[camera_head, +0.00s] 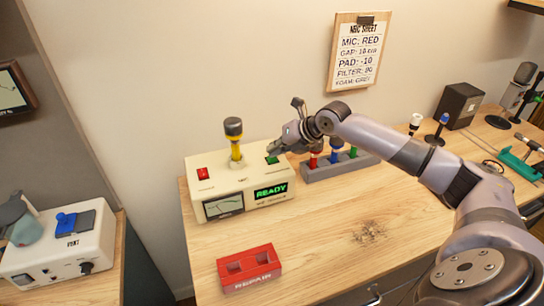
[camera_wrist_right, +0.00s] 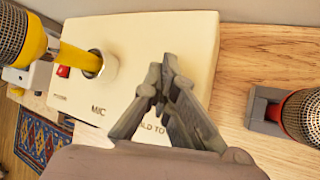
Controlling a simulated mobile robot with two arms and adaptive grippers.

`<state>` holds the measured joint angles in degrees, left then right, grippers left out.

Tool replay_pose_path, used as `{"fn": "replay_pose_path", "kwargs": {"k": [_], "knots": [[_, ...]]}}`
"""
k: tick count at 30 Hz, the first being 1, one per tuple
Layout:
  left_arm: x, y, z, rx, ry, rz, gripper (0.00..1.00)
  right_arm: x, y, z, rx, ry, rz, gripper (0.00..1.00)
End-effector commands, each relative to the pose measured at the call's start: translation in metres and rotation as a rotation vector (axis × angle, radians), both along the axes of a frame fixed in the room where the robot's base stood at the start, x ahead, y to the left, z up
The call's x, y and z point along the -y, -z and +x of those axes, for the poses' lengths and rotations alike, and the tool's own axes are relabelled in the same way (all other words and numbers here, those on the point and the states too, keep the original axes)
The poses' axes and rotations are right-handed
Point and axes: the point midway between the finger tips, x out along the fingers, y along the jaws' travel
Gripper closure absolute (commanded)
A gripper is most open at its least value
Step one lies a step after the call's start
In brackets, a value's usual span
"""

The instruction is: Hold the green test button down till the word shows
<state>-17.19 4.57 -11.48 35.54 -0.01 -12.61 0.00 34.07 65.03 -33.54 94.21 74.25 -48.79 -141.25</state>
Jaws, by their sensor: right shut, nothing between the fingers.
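The cream test box (camera_head: 218,182) stands on the wooden desk, and it fills the middle of the wrist view (camera_wrist_right: 200,35). Its green button (camera_head: 272,160) is on the top at the right; in the wrist view my fingers hide it. The small display (camera_head: 270,191) on the front shows the word READY in lit green letters. My right gripper (camera_head: 275,151) is shut and empty, its fingertips down at the green button; it also shows in the wrist view (camera_wrist_right: 168,70). Whether the button is pressed in is hidden. My left gripper is not in view.
A yellow microphone (camera_head: 235,143) stands in the box's socket, left of my gripper. A red switch (camera_head: 203,173) is beside it. A grey rack (camera_head: 345,167) with colored microphones stands close on the right.

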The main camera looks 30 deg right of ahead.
Motion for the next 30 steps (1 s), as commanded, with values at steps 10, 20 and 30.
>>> {"fn": "replay_pose_path", "kwargs": {"k": [10, 20, 30], "knots": [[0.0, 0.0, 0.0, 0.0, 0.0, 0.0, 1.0, 0.0, 0.001, 0.0, -0.002, -0.001, 0.0, 1.0], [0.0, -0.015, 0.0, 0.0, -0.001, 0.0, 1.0, 0.0, -0.016, 0.0, -0.001, 0.0, -0.001, 1.0], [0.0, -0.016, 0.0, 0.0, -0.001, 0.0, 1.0, 0.0, -0.018, 0.0, 0.0, 0.0, 0.0, 1.0]]}}
